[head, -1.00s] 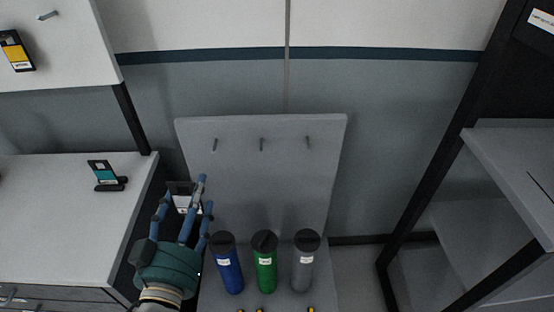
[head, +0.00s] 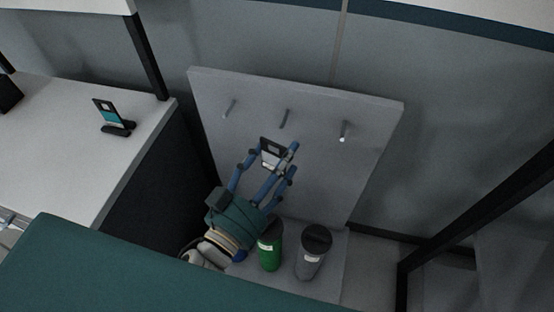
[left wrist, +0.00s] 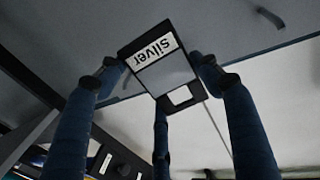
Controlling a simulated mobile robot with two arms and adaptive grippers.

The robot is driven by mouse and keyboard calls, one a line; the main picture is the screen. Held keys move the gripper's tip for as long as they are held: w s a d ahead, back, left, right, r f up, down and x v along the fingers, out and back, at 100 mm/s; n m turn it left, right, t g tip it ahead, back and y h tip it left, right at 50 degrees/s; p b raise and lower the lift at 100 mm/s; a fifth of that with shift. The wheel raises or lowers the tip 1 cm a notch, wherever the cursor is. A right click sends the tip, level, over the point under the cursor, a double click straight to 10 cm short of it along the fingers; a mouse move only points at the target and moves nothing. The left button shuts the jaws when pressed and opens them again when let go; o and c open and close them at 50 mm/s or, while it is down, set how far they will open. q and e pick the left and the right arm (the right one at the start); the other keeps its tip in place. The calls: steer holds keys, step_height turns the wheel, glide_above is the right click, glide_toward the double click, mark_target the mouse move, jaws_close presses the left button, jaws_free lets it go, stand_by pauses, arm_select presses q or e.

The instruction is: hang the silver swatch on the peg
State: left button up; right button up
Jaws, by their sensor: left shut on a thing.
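My left gripper (head: 272,158) is shut on the silver swatch (head: 269,146), a small dark-framed card. The left wrist view shows the swatch (left wrist: 160,55) between the blue fingers, tilted, with its "Silver" label upside down and a pale window at its other end. Three pegs stick out of the grey board: a left peg (head: 229,108), a middle peg (head: 284,118) and a right peg (head: 344,131). The swatch is in front of the board, below the middle peg and slightly left of it. All three pegs look empty. My right gripper is not in view.
A green canister (head: 270,250) and a grey canister (head: 313,254) stand at the board's foot, close to my left gripper; a blue one is mostly hidden behind it. A white table (head: 70,140) at left bears a teal swatch on a stand (head: 112,116). A dark rack stands at right.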

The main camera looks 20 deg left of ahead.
arm_select(q)
steer(key=shift+w, duration=0.6)
steer(key=shift+w+p, duration=0.35)
steer(key=shift+w, duration=0.7)
steer(key=shift+w+f+p, duration=0.15)
steer(key=shift+w, duration=0.85)
steer(key=shift+w+f+p, duration=0.15)
steer(key=shift+w, duration=0.8)
steer(key=shift+w+f, duration=0.3)
steer(key=shift+w, duration=0.3)
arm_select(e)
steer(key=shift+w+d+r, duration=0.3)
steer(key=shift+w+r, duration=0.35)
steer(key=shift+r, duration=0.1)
arm_select(q)
steer(key=shift+f, duration=0.1)
steer(key=o, duration=1.2)
